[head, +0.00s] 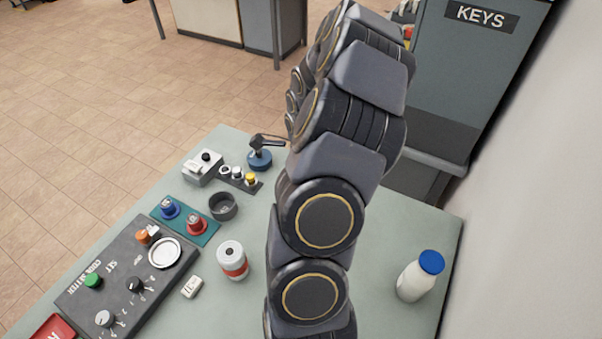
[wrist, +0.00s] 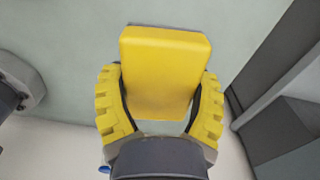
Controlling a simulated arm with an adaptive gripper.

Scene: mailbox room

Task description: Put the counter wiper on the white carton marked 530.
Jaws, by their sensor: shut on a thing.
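In the wrist view, my gripper (wrist: 160,82) is shut on a yellow block, which I take to be the counter wiper (wrist: 162,65). The block sits between the two ribbed yellow fingers and sticks out past their tips. In the head view my arm crosses the middle of the picture, and neither the gripper nor the wiper can be made out. A small white box (head: 191,287) with dark marks lies on the bench near the control panel. Its marks are too small to read, so I cannot tell whether it is the carton marked 530.
The pale green bench (head: 392,222) also holds a control panel (head: 115,285), a red-and-white can (head: 232,261), a dark round dish (head: 223,206) and a white bottle with a blue cap (head: 421,277). A grey KEYS cabinet (head: 462,75) stands behind. Bench space around the bottle is clear.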

